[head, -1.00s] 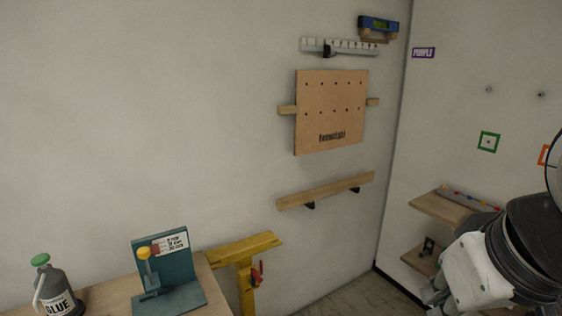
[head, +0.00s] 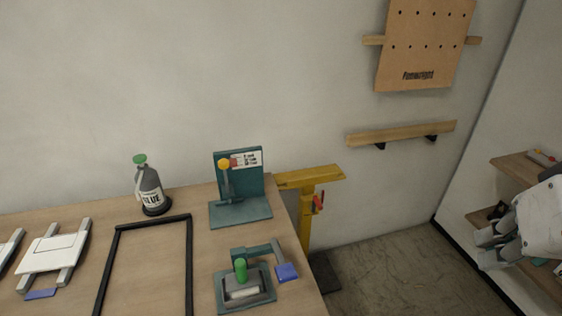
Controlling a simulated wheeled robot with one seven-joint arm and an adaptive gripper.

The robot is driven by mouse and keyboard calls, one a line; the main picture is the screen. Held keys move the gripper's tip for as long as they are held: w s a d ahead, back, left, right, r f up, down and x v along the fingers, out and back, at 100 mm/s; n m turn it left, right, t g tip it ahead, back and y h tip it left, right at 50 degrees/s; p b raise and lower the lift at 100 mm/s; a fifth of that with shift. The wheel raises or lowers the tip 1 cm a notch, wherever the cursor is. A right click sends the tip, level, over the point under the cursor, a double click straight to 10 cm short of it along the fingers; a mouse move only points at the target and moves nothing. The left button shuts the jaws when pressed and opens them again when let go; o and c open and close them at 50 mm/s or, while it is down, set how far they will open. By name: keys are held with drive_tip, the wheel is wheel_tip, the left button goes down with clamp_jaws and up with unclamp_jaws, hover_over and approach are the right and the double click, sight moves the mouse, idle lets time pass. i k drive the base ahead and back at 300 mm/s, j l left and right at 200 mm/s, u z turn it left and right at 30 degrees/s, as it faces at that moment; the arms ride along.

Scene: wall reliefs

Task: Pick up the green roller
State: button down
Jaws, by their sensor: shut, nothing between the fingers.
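A small green cylinder (head: 240,268), possibly the green roller, stands upright on a teal device (head: 262,297) near the front right of the wooden table. A grey arm with a blue pad reaches across beside it. No other green roller shows clearly. My gripper (head: 482,249) is at the right edge of the head view, shut and empty, far to the right of the table and away from the green cylinder.
On the table (head: 80,225) are a glue bottle (head: 150,190) with a green cap, a teal stand (head: 240,212) with a yellow knob, a black frame (head: 113,265) and a white panel (head: 50,253). A yellow bracket (head: 310,179) stands at the table's right. Floor (head: 390,265) is clear between table and shelves.

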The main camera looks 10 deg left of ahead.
sight(244, 279)
drive_tip(key=u, duration=1.15)
